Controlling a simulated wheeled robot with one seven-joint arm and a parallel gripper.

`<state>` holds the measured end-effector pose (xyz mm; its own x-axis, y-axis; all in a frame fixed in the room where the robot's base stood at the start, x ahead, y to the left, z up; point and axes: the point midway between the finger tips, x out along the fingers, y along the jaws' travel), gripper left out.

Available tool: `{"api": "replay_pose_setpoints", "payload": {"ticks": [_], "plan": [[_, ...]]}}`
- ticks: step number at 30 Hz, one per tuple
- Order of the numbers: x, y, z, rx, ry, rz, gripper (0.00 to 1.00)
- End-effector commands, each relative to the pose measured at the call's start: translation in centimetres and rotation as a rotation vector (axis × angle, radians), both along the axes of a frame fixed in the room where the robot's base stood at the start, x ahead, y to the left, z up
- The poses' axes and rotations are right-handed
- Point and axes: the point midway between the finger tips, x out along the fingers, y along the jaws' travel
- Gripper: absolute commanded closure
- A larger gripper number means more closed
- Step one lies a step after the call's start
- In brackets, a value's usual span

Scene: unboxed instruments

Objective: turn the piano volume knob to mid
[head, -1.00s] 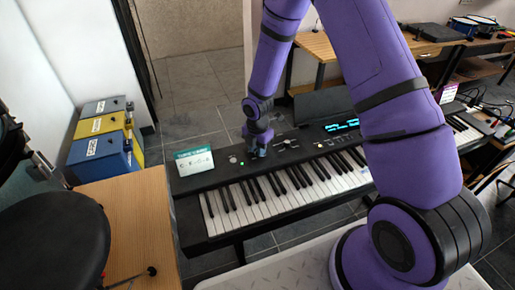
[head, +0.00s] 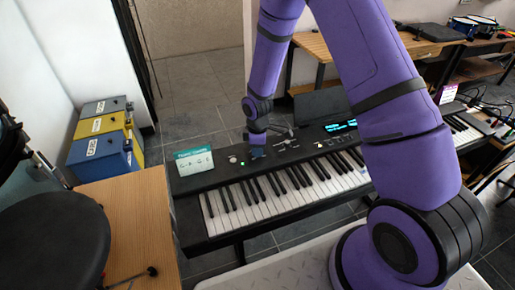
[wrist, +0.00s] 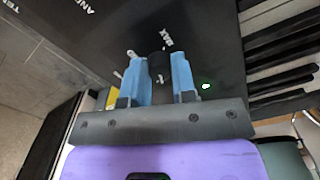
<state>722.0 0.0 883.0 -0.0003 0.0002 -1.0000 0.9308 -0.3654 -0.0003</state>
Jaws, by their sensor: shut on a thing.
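The black piano (head: 300,168) stands across the middle of the head view, its keys toward me. My gripper (head: 256,148) points down at the left part of its control panel. In the wrist view my gripper (wrist: 160,80) has its two blue fingers shut on a small black knob (wrist: 159,66) that stands on the panel. The lettering "MAX" is printed beside the knob. The knob's pointer is hard to make out. In the head view my gripper hides the knob.
A green-and-white card (head: 200,163) stands at the piano's left end. A lit display (head: 340,126) is farther right. A wooden table (head: 140,215) and coloured cases (head: 103,145) are at left.

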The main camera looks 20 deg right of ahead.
Motion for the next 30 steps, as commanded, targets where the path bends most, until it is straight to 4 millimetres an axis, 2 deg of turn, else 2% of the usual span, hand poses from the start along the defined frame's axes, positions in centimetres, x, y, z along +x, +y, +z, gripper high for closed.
{"api": "replay_pose_setpoints", "payload": {"ticks": [30], "plan": [[0.10, 0.01, 0.07, 0.001, -0.002, -0.964, 0.99]]}}
